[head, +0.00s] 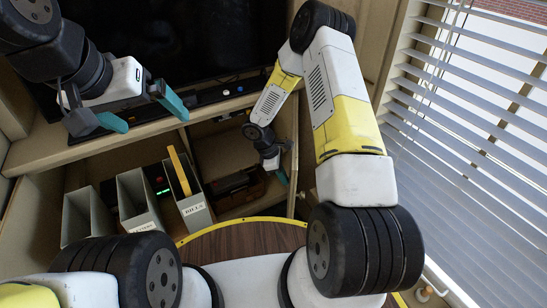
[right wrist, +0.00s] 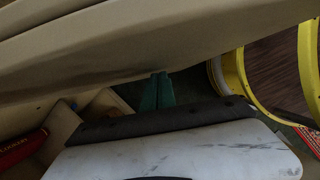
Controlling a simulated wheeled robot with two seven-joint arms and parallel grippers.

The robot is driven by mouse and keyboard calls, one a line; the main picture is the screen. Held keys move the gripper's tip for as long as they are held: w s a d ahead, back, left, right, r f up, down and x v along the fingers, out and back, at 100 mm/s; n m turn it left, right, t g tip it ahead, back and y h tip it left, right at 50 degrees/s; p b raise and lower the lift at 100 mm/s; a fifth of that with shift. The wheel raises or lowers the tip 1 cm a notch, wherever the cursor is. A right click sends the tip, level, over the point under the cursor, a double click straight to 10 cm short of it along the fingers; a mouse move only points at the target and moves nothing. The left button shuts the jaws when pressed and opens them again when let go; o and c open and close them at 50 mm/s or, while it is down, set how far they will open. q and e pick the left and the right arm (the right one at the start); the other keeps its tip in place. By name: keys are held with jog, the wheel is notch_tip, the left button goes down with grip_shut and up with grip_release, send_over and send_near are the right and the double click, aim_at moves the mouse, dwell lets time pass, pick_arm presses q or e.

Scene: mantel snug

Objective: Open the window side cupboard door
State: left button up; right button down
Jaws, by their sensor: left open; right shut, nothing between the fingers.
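The window side cupboard door (head: 293,176) shows as a narrow beige panel, nearly edge-on, at the right of the cupboard opening. It stands open, and a brown box (head: 240,190) inside the cupboard is visible. My right gripper (head: 282,177) is at the opening, just left of the door. In the right wrist view its teal fingers (right wrist: 158,92) are shut and empty, close under a large beige panel (right wrist: 150,40), likely the door; contact is unclear. My left gripper (head: 140,111) is open and empty in front of the shelf, at the upper left.
Grey file holders (head: 138,203) stand in the open section at the left. A dark screen (head: 180,45) is above the shelf (head: 75,150). Window blinds (head: 470,120) fill the right side. A red item (right wrist: 20,150) lies at the left in the right wrist view.

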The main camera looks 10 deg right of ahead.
jog(key=shift+n+t, duration=0.3)
jog(key=shift+n, duration=0.5)
jog(key=d, duration=0.2)
jog(key=s+d, duration=0.1)
jog(key=d, duration=0.2)
jog(key=shift+s+d, duration=0.3)
jog(key=shift+d, duration=0.05)
